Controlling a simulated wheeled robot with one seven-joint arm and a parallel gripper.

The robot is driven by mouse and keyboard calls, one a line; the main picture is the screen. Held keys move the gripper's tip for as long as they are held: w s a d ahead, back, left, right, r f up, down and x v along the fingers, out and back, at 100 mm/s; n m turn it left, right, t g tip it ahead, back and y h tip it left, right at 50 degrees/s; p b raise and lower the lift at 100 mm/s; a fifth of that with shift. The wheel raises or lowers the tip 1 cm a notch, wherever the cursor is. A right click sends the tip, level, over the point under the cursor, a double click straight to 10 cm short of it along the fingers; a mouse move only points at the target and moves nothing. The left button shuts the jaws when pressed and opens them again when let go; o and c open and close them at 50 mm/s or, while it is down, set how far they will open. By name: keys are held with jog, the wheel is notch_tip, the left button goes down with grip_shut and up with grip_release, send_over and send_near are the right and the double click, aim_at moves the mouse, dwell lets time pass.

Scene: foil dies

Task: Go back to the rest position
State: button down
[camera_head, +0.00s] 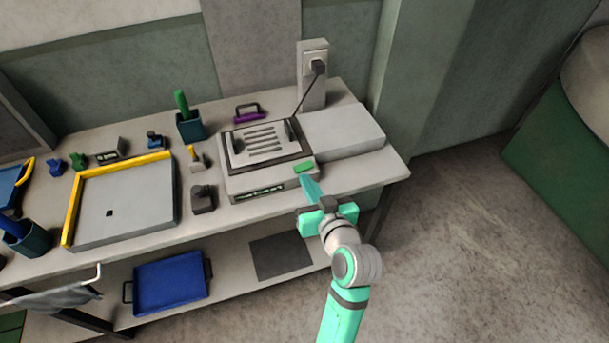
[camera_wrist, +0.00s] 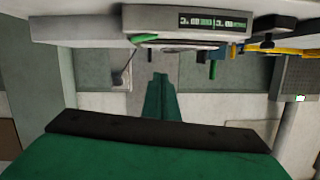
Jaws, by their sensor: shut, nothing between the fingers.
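My gripper (camera_head: 311,190) is in the head view at the front right corner of a grey machine on the bench. Its teal fingers are closed together and hold nothing. In the wrist view the closed fingers (camera_wrist: 160,92) point away from the wrist, with empty space around the tips. The machine (camera_head: 240,183) has a slotted top, a green button (camera_head: 303,167) and a dark display with green marks. The display (camera_wrist: 213,21) shows upside down in the wrist view. I cannot tell whether the fingertips touch the machine.
The bench (camera_head: 395,166) carries a yellow-edged tray (camera_head: 130,215), a dark cup (camera_head: 190,126) with a green handle, a purple-handled item (camera_head: 248,112) and small blocks. A blue tray (camera_head: 170,283) sits on the lower shelf. Floor at right is clear.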

jog(key=shift+d, duration=0.2)
dwell(0.3)
jog(key=s+d+f+m+h, duration=0.3)
jog(key=s+f+m+h, duration=0.15)
jog(key=s+f, duration=1)
jog(key=s+a+r+n+t+h, duration=0.1)
jog(key=s+a, duration=0.1)
jog(key=s, duration=1.9)
jog(key=shift+s+r, duration=0.35)
jog(key=shift+s, duration=0.05)
jog(key=shift+w+h, duration=0.1)
jog(key=shift+h, duration=0.15)
